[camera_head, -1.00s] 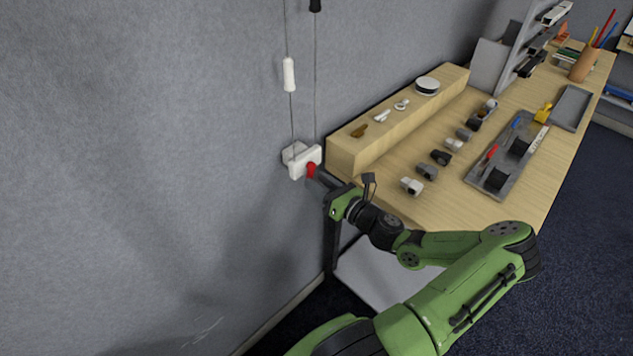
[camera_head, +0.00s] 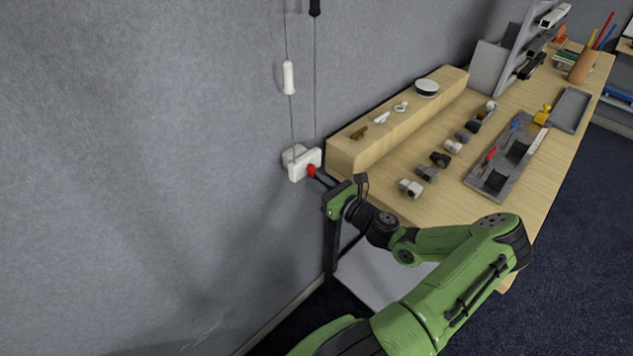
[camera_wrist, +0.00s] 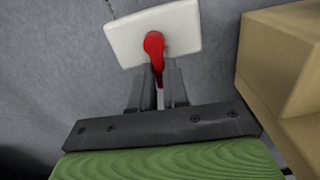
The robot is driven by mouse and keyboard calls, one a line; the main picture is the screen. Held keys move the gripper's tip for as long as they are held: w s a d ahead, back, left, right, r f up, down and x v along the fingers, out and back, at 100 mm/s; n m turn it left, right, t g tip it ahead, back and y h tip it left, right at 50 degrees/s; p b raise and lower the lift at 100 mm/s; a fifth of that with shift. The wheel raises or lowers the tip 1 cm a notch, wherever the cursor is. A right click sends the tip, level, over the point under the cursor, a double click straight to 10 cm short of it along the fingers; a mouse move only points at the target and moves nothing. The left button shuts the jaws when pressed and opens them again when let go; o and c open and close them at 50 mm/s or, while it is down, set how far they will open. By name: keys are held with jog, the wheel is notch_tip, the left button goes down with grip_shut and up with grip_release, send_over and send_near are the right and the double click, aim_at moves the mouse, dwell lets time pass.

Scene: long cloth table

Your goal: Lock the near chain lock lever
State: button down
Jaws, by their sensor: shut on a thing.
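The chain lock is a white block (camera_head: 302,163) on the grey wall, left of the table, with a red lever (camera_head: 311,170) on its front. In the wrist view the white block (camera_wrist: 140,33) fills the top middle. There the red lever (camera_wrist: 154,47) has a round head on the block's face and an arm pointing down toward my gripper (camera_wrist: 159,82). My gripper is shut on the lever's lower end, between its two dark fingers. In the head view my gripper (camera_head: 322,178) reaches the lever from the lower right. The fingers partly hide the lever's end.
Two thin chains hang above the lock, one with a white weight (camera_head: 288,77), the other with a black one (camera_head: 314,7). The wooden table (camera_head: 440,205) and its raised ledge (camera_head: 350,152) stand close on the right, holding small parts and trays. The wall to the left is clear.

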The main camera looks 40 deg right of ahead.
jog(key=shift+d+n, duration=0.15)
jog(key=shift+n, duration=0.45)
jog(key=c, duration=1.1)
grip_release()
jog(key=s, duration=0.8)
jog(key=s+p, duration=0.1)
jog(key=s, duration=0.6)
jog(key=shift+s+d, duration=0.2)
jog(key=shift+s, duration=0.2)
